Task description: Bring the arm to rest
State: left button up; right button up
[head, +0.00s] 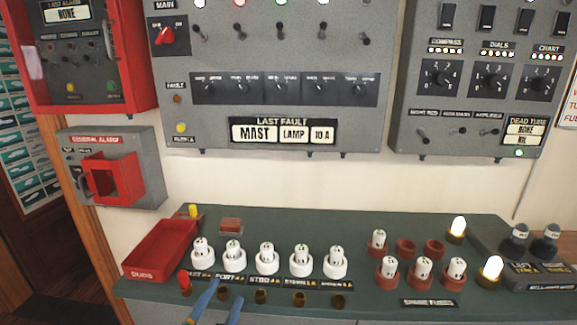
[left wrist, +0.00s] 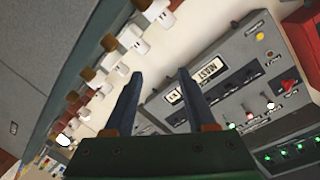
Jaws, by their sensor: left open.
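My left gripper (head: 225,293) shows at the bottom edge of the head view as two blue fingers, apart and with nothing between them. They are in front of the row of white fuses (head: 267,257) on the green console (head: 360,222), overlapping its front edge in the picture. In the left wrist view the dark fingers (left wrist: 159,74) are spread and empty, with the fuse row (left wrist: 140,46) to their left and the grey panel (left wrist: 225,75) beyond. I cannot tell their exact gap to the console. My right gripper is not in view.
A red bin labelled DUDS (head: 160,250) stands at the console's left end. Spare fuses (head: 421,270) sit in red holders at the right, near lit bulbs (head: 491,268) and dark lamps (head: 515,238). A red-framed alarm box (head: 110,180) juts from the wall.

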pick_arm(q)
jog(key=s+a+f+n+g, duration=0.2)
jog(key=s+f+g, duration=0.3)
jog(key=s+f, duration=0.6)
jog(key=s+a+f+n+g+y, duration=0.1)
jog(key=s+f+g, duration=0.4)
jog(key=s+f, duration=0.7)
jog(key=s+a+f+n+g+y, duration=0.1)
jog(key=s+a+f+n+g, duration=0.3)
jog(key=s+f, duration=0.7)
notch_tip(320, 180, down, 15)
jog(key=shift+s+r+g, duration=0.1)
jog(key=shift+s+g, duration=0.3)
jog(key=shift+g, duration=0.3)
jog(key=shift+a, duration=0.1)
